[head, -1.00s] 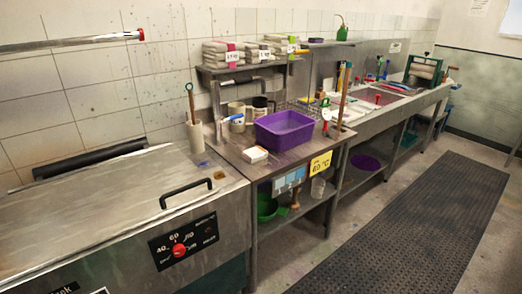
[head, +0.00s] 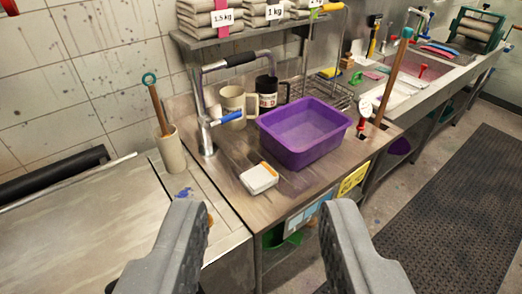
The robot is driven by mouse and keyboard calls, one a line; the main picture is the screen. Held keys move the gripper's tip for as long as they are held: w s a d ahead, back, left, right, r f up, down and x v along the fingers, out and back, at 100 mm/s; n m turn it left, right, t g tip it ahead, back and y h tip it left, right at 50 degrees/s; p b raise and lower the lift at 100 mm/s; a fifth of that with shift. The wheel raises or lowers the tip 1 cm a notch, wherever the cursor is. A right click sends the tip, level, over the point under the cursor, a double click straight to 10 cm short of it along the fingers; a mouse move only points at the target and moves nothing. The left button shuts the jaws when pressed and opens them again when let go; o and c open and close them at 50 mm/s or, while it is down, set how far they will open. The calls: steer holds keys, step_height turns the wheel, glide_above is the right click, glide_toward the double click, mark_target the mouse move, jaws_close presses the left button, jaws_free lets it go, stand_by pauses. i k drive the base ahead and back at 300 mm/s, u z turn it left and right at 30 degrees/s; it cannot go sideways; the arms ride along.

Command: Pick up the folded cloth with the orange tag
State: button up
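A small pale folded cloth (head: 259,179) with an orange strip along its top edge, which looks like the orange tag, lies flat on the steel counter in front of the purple basin. My gripper (head: 262,212) is open, its two grey fingers spread wide at the bottom of the view. Nothing is between the fingers. The cloth appears beyond the fingertips, near the middle of the gap, and is not touched. It is in full view.
A purple basin (head: 303,134) stands just behind and right of the cloth. A tap (head: 207,110), mugs (head: 233,106) and a holder with a wooden stick (head: 170,149) are behind and left. A shelf with labelled cloth stacks (head: 211,16) hangs above.

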mark_target(259, 178)
steer(key=i, duration=1.15)
steer(key=u, duration=0.05)
